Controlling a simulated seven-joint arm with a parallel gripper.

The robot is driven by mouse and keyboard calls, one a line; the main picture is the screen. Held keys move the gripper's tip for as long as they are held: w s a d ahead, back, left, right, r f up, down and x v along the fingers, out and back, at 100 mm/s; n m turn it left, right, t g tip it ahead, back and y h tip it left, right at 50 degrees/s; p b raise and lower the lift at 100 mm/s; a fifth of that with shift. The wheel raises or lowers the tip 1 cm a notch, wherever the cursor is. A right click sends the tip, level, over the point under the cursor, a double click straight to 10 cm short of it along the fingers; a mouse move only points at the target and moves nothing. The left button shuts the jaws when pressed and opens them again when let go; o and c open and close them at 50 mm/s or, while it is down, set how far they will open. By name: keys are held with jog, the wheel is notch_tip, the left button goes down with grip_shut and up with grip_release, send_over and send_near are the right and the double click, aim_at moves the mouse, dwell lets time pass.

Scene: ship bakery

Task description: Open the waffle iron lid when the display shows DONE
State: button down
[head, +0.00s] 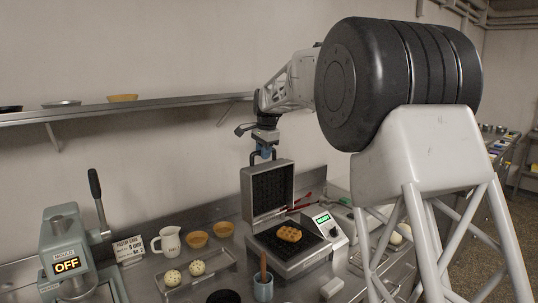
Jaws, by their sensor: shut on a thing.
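The waffle iron (290,262) stands on the steel counter with its lid (271,190) raised to about upright, the dark grid inside showing. A golden waffle (289,233) lies on the dark lower plate. The display (323,219) at the right of the iron is lit green; its text is too small to read. My gripper (264,152) is at the top of the raised lid, shut on the dark lid handle (252,158). The fingertips are small here and partly merge with the handle.
A press with an OFF display (67,264) stands at the left. A white jug (171,241), small brown bowls (196,239) and a tray (198,270) with two speckled balls are left of the iron. A cup (263,288) stands close in front. A wall shelf (120,108) runs behind.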

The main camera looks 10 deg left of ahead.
jog(key=shift+w+a+f, duration=0.15)
jog(key=shift+w+a, duration=0.4)
jog(key=shift+w+a+f, duration=0.15)
jog(key=shift+w+a, duration=0.4)
jog(key=c, duration=1.1)
grip_release()
jog(key=shift+o, duration=0.2)
notch_tip(320, 180, up, 8)
jog(key=s, duration=0.1)
jog(key=shift+d+f, duration=0.15)
jog(key=shift+d, duration=0.3)
jog(key=shift+d, duration=0.1)
